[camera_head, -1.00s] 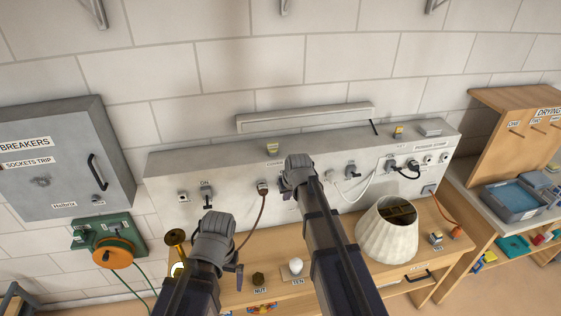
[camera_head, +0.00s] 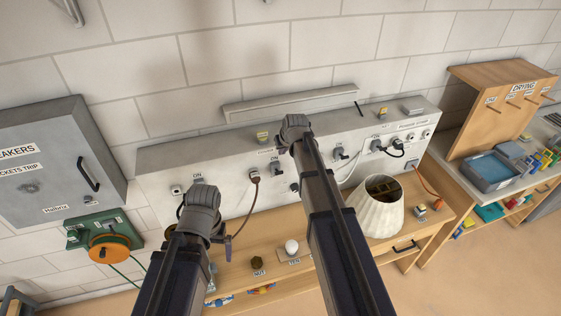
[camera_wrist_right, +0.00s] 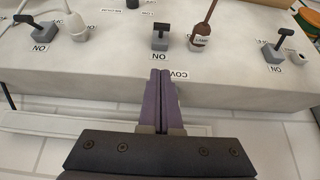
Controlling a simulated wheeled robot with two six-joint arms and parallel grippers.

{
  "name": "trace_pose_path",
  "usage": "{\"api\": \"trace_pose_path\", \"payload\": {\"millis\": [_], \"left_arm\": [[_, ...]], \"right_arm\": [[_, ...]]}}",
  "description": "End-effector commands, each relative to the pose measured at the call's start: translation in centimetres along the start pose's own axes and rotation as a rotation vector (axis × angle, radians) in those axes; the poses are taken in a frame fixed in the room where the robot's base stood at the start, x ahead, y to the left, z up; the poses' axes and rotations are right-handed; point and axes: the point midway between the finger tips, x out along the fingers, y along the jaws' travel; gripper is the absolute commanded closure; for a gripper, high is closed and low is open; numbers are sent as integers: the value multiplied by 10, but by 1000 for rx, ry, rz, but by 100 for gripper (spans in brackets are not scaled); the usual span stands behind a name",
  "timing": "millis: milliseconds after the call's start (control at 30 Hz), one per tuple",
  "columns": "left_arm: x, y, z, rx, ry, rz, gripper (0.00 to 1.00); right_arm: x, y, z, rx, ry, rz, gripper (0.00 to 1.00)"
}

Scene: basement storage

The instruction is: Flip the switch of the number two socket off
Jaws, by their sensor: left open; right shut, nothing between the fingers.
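A long grey socket panel (camera_head: 160,183) on the bench carries several sockets and switches marked ON. One switch (camera_head: 277,168) is beside a socket with a brown plug (camera_head: 254,174); others are at the left (camera_head: 197,180) and right (camera_head: 338,151). I cannot read which is number two. My right gripper (camera_head: 295,121) appears over the panel's top edge. In the right wrist view, its shut, empty fingers (camera_wrist_right: 162,75) point at the middle switch (camera_wrist_right: 160,38), apart from it, with the brown plug (camera_wrist_right: 203,30) beside it. My left gripper (camera_head: 226,240) is open, low before the panel.
A lampshade (camera_head: 376,207), a white bulb (camera_head: 291,247) and a nut (camera_head: 257,263) are on the wooden bench. A green cable reel (camera_head: 108,245) and breaker box (camera_head: 60,160) are at left. A drying rack (camera_head: 490,110) is at right. Cords hang from the panel.

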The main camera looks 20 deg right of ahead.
Motion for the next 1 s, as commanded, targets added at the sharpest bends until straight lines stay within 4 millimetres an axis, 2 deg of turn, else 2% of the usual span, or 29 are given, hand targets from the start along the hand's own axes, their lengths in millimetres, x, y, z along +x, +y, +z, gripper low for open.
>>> {"api": "trace_pose_path", "payload": {"millis": [267,800,1000], "left_arm": [[22,2,-2,10,1,-1,0],[94,8,-6,20,4,-3,0],[117,10,-8,19,4,-3,0]], "right_arm": [[25,0,1,0,0,0,100],[109,0,2,0,0,0,100],[123,0,24,0,0,0,100]]}}
